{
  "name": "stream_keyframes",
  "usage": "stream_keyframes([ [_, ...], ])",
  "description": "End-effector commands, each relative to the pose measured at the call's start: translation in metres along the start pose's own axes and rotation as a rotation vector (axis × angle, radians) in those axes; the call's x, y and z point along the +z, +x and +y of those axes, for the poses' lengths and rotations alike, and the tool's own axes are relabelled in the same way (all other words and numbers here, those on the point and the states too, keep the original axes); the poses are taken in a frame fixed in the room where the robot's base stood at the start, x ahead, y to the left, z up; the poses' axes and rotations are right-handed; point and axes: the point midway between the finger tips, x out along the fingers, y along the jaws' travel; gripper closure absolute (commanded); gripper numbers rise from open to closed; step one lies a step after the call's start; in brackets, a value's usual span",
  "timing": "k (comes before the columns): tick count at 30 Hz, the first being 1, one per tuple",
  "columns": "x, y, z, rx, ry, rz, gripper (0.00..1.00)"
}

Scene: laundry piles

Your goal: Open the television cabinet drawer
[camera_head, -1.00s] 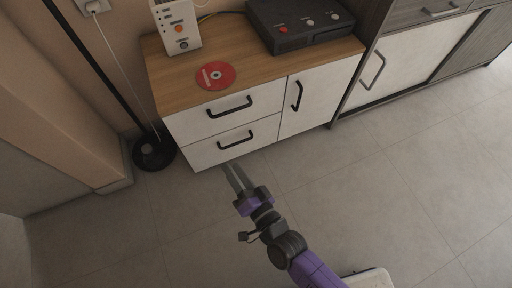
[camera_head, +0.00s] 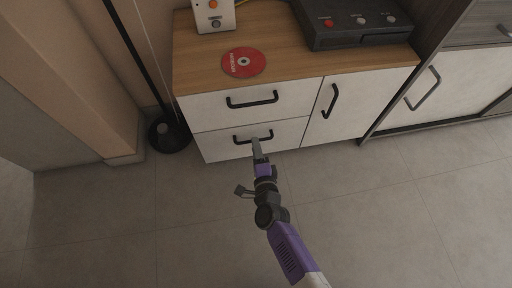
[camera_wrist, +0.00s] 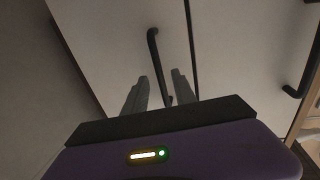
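The television cabinet (camera_head: 290,42) has a wooden top and white fronts. Two drawers sit at its left, one above the other, both closed. The upper drawer (camera_head: 210,105) and the lower drawer (camera_head: 215,148) each have a black bar handle. My gripper (camera_head: 256,143) is at the lower drawer's handle (camera_head: 238,139), near its right part. In the wrist view, my gripper (camera_wrist: 160,75) is open, and the lower handle (camera_wrist: 154,50) runs down between its two fingers. Whether a finger touches the handle cannot be told. The upper handle (camera_wrist: 308,70) shows at the right edge.
A cabinet door (camera_head: 355,105) with a black handle is right of the drawers. A red disc (camera_head: 243,62), a white device (camera_head: 214,15) and a black box (camera_head: 355,22) are on top. A black lamp base (camera_head: 169,134) stands at left. The floor in front is clear.

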Motion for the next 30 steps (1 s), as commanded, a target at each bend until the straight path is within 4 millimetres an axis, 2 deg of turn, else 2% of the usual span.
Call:
stream_keyframes([
  [4, -0.0002, 0.0112, 0.0007, 0.000, -0.001, 0.000, 0.67],
  [13, -0.0001, 0.0127, -0.0003, 0.001, -0.002, 0.000, 0.67],
  [18, -0.0001, 0.0126, -0.0003, 0.000, -0.002, 0.000, 1.00],
  [30, 0.0000, 0.0124, -0.0001, 0.001, -0.002, -0.001, 1.00],
])
